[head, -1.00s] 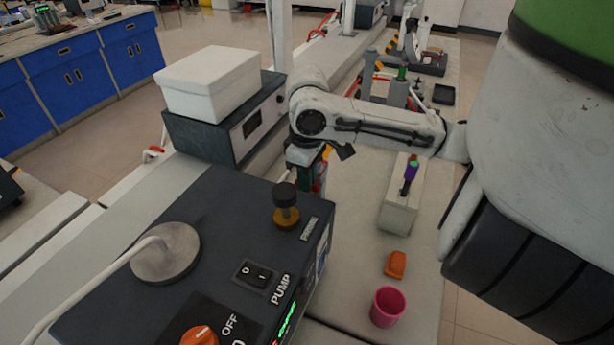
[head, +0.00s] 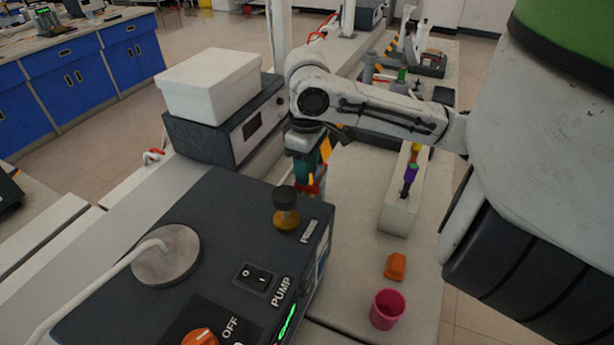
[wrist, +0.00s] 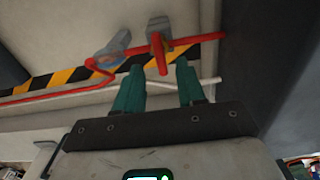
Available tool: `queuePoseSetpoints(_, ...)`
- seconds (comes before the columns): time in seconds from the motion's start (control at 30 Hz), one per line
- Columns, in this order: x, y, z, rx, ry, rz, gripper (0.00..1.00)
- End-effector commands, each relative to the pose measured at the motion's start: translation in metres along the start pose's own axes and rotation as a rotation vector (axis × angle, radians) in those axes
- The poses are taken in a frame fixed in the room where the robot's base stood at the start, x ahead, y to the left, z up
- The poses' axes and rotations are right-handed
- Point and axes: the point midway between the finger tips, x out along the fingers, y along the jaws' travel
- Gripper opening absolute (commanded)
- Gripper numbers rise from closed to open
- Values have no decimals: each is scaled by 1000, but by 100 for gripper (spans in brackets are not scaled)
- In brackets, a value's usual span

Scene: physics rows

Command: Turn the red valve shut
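The red valve handle (wrist: 159,55) shows in the wrist view on a grey fitting along a red pipe (wrist: 198,39). It points down the picture toward my gripper. My gripper (wrist: 158,72) has two teal fingers, spread apart, with the handle's end between their tips in the picture. I cannot tell whether either finger touches it. In the head view my gripper (head: 316,178) hangs behind the dark pump box, its lower part hidden. Red and orange bits show beside it, too small to tell apart.
The dark pump box (head: 200,270) with a knob fills the front left of the head view. A white box (head: 210,85) sits on a grey instrument behind. A pink cup (head: 387,309) and an orange block (head: 396,265) stand on the bench. A yellow-black stripe (wrist: 68,78) runs behind the pipe.

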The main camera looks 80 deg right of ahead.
Motion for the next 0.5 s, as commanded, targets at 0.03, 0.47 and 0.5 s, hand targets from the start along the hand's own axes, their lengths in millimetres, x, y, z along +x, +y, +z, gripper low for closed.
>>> queuePoseSetpoints(0.03,-12,0,0,-1,2,3,39)
queuePoseSetpoints(0.47,-67,0,0,-1,-1,1,39)
queuePoseSetpoints(0.5,-68,0,0,-1,-1,1,39)
